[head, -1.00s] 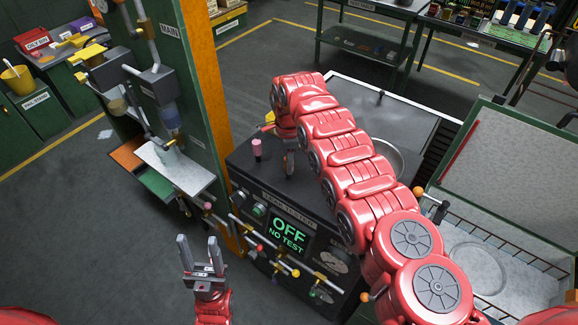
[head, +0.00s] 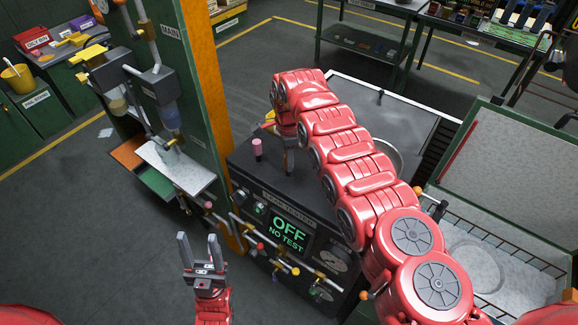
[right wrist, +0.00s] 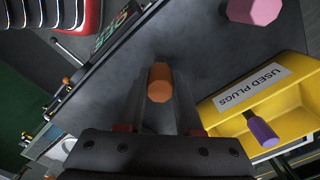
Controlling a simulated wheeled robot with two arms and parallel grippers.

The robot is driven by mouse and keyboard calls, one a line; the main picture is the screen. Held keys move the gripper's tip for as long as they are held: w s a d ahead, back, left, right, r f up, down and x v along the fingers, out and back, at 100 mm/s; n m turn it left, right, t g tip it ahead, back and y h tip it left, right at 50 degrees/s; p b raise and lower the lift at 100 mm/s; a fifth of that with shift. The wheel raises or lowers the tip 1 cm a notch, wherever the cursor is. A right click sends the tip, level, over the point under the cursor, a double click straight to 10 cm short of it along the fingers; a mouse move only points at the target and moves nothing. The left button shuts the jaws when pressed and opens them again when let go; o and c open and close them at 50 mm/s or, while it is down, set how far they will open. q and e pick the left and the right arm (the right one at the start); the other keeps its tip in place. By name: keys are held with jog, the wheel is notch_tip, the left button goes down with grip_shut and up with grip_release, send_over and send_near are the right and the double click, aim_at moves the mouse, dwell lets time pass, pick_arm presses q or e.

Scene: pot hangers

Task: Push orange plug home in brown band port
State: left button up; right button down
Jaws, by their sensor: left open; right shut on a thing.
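My right gripper (head: 289,160) points down over the dark top of the tester box (head: 242,165). In the right wrist view it is shut on the orange plug (right wrist: 160,84), whose end shows between the two fingers. I cannot see a brown band or a port beneath it. A pink plug (head: 257,148) stands upright on the box top, to the left of the right gripper in the head view; it also shows in the right wrist view (right wrist: 253,11). My left gripper (head: 197,245) is open and empty, in front of the box and low in the picture.
In the right wrist view a yellow bin marked USED PLUGS (right wrist: 282,98) stands at the right with a purple plug (right wrist: 262,132). The tester's screen (head: 288,234) reads OFF, NO TEST. Pipes and valves (head: 272,259) cross its front. A green cabinet (head: 195,70) rises at the left.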

jog(key=shift+r, duration=0.15)
jog(key=shift+r+p, duration=1.1)
jog(key=shift+r, duration=0.2)
jog(key=shift+r+p, duration=0.8)
jog(key=shift+r, duration=0.55)
